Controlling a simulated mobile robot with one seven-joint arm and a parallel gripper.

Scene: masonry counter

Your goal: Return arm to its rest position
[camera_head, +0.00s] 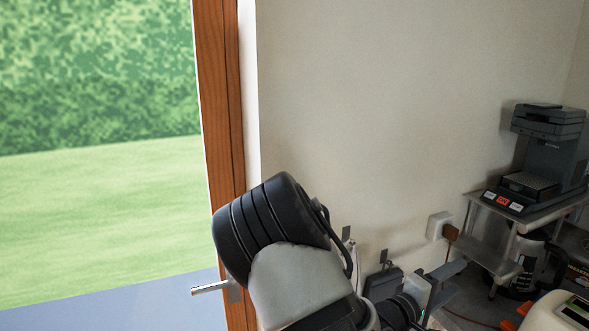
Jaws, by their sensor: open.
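My arm, with a black ribbed joint and a pale link, rises in the lower middle of the head view. Its end reaches to the lower right, low in front of the cream wall. My gripper (452,281) shows there partly, small and in shadow, with grey fingers pointing right. It is open, and I see nothing held between the fingers. The lower part of the arm is cut off by the bottom edge of the picture.
A grey-black machine (548,150) stands on a metal stand (490,262) at the right. A wall socket (437,226) with a brown plug is near the gripper. A pale device (553,314) sits bottom right. A wooden frame (222,150) with a metal handle (208,288) is left.

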